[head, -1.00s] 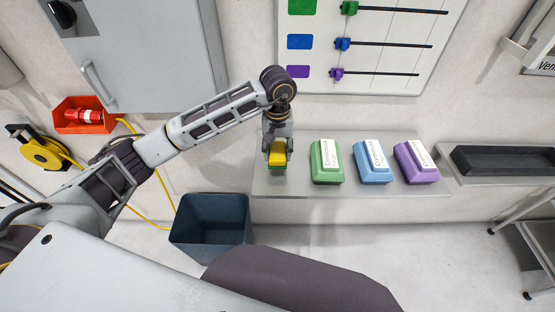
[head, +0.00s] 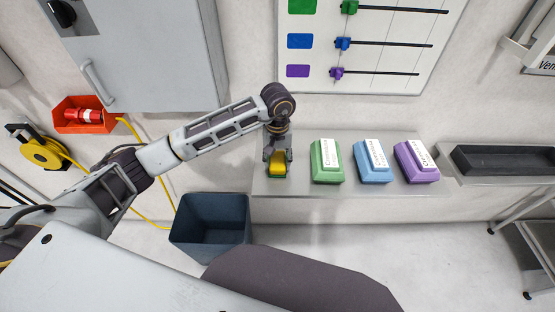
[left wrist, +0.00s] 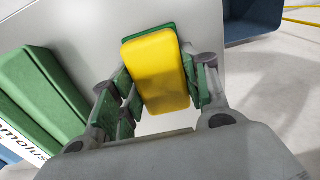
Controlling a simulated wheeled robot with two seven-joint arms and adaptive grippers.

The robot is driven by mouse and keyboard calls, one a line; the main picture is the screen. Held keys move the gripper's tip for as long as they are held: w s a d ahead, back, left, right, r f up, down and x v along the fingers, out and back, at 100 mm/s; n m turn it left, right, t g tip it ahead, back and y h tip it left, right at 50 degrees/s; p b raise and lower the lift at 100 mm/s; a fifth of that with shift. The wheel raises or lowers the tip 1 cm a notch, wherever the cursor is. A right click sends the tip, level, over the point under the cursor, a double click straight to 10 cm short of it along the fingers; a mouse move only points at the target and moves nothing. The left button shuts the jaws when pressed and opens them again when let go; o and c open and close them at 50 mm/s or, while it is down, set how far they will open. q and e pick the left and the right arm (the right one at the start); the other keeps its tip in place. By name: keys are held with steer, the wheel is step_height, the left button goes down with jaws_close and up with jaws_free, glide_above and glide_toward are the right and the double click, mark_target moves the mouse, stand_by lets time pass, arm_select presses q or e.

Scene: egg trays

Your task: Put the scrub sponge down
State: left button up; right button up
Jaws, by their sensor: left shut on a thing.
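The scrub sponge (head: 278,170) is yellow with a green layer. My left gripper (head: 277,157) is shut on it at the left end of the metal shelf (head: 300,188). In the left wrist view the sponge (left wrist: 158,72) sits between the two fingers of the left gripper (left wrist: 160,90), yellow face toward the camera and green layer beyond. The sponge is at or just above the shelf surface; I cannot tell if it touches. My right gripper is not in view.
A green box (head: 327,162), a blue box (head: 373,162) and a purple box (head: 416,163) stand on the shelf right of the sponge. A dark blue bin (head: 210,222) stands below the shelf's left end. A black tray (head: 500,160) lies further right.

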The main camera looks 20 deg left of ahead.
arm_select(q)
steer(key=o, duration=0.7)
steer(key=shift+o, duration=1)
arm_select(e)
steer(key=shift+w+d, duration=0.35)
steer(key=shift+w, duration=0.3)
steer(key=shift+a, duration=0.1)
